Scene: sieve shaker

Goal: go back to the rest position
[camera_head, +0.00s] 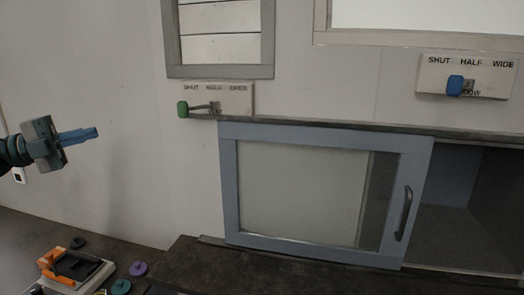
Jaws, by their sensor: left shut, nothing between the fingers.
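My left gripper (80,136) comes in from the left edge and is held in the air in front of the bare white wall. Its blue fingers are together, point to the right and hold nothing. It touches nothing and is well above the dark counter (22,228). My right gripper is not in view.
A cabinet with a blue-framed sliding door (230,190) stands right of centre, its right part open. A green-knobbed lever (183,109) and a blue-knobbed switch (455,85) are on wall plates. An orange and black device (75,265) and several coloured discs lie lower left.

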